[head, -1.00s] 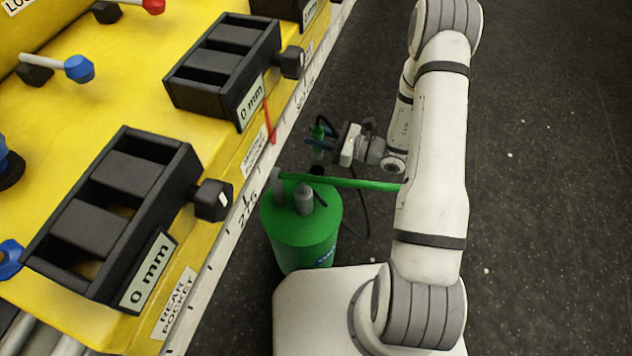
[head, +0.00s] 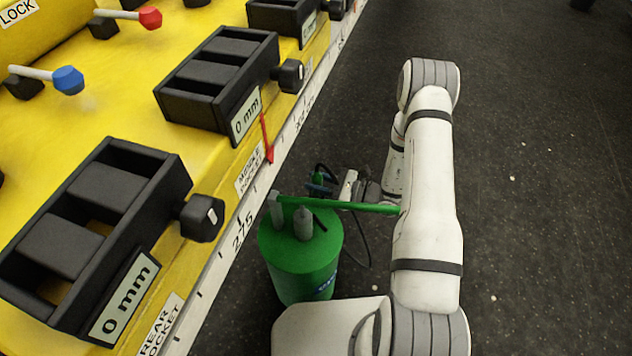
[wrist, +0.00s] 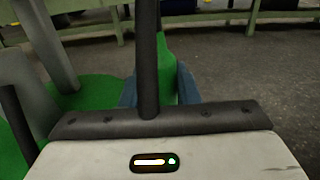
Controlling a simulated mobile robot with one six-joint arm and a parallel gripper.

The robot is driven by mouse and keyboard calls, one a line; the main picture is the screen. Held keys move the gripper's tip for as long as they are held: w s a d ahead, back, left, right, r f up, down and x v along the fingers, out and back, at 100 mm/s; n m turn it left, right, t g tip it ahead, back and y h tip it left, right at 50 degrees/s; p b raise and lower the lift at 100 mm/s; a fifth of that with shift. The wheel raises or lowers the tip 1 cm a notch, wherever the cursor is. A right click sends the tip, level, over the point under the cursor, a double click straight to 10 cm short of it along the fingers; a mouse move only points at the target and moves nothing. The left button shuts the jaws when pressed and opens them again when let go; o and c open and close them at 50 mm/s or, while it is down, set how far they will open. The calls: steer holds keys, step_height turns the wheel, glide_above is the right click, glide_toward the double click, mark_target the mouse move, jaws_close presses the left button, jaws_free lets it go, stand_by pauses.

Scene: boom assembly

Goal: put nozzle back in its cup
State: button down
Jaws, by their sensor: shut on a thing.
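My gripper (head: 322,187) is shut on the green nozzle (wrist: 167,68), whose body shows between the blue fingertips in the wrist view. A dark tube (wrist: 147,60) stands upright in front of it there. In the head view the gripper is just behind the green canister (head: 300,262), partly hidden by the canister's green lever (head: 350,206). The canister's top carries upright grey fittings (head: 303,224). I cannot tell which part is the nozzle's cup. The canister's green top (wrist: 92,92) and grey posts (wrist: 55,45) fill the left of the wrist view.
A yellow machine (head: 120,120) with black counter boxes (head: 95,215) and a ruled edge (head: 235,240) stands close on the left. A black hose (head: 366,240) hangs beside the canister. The dark floor (head: 540,200) on the right is open.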

steer(key=shift+f+b, duration=0.4)
steer(key=shift+f, duration=0.2)
steer(key=c, duration=1.1)
jaws_free()
steer(key=shift+r, duration=0.1)
steer(key=shift+r+p, duration=0.7)
steer(key=shift+r, duration=0.1)
steer(key=p+v, duration=0.1)
steer(key=v, duration=1.1)
steer(key=shift+f+p, duration=0.3)
